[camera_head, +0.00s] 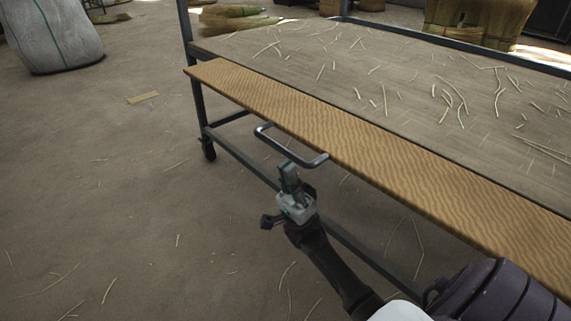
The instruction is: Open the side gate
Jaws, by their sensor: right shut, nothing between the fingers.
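The side gate (350,150) is a long wooden panel with a wavy grain along the near side of a wheeled table. A dark metal bar handle (290,150) sticks out from its near edge. My right gripper (288,172) is at the handle's near side, close to its right end. Its fingers are together and overlap the handle's outline in the camera_head view. I cannot tell whether they touch the handle. Nothing shows between the fingers. My left gripper is not in view.
The table top (340,70) behind the panel is strewn with straw pieces. A dark metal frame (200,100) with a caster (208,148) supports it. A pale sack (55,35) stands at the upper left. Straw bundles lie behind the table. The floor at left is mostly clear.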

